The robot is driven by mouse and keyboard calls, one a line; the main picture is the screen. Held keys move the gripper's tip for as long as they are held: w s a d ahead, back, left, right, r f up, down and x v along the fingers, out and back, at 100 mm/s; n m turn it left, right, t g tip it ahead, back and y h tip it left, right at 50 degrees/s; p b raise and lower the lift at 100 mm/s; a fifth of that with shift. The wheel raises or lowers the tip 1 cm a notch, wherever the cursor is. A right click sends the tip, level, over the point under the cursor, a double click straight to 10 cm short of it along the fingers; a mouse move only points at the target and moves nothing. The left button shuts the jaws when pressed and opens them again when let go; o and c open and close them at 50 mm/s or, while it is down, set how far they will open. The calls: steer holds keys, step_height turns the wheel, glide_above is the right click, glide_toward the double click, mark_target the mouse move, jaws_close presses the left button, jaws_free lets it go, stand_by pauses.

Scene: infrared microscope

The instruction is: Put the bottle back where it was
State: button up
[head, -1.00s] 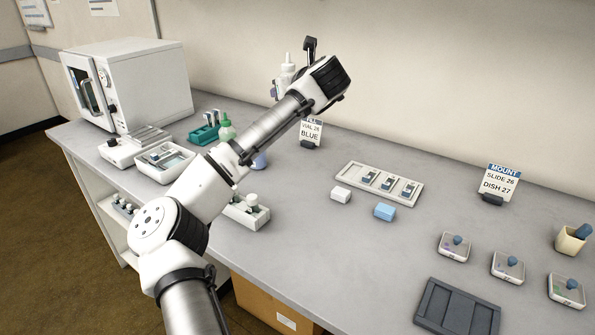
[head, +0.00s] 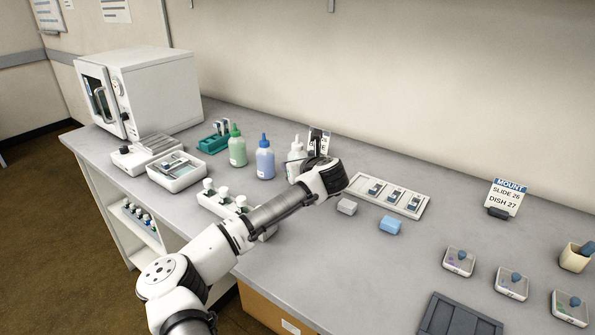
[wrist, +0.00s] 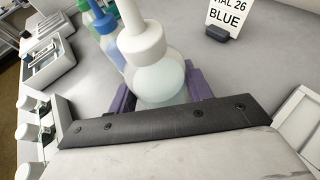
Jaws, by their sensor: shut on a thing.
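The white bottle (head: 297,148), with a pale nozzle cap, is upright at the right end of a row with the green bottle (head: 237,150) and the blue bottle (head: 265,160). My gripper is shut on it. In the wrist view the white bottle (wrist: 156,78) stands between the purple fingers of my gripper (wrist: 160,92), and its cap hides part of the blue bottle (wrist: 110,45). My wrist covers its lower part in the head view. I cannot tell whether its base touches the bench.
The fill sign (wrist: 230,14) stands close behind and to the right. A white vial rack (head: 211,201) lies in front, partly under my arm. A slide tray (head: 410,205) and two small blocks lie to the right. The bench (head: 350,270) is clear at the front middle.

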steer(key=shift+f, duration=1.25)
steer(key=shift+f, duration=0.15)
steer(key=o, duration=1.2)
steer(key=shift+c, duration=0.2)
steer(key=b+v, duration=0.3)
steer(key=v, duration=0.9)
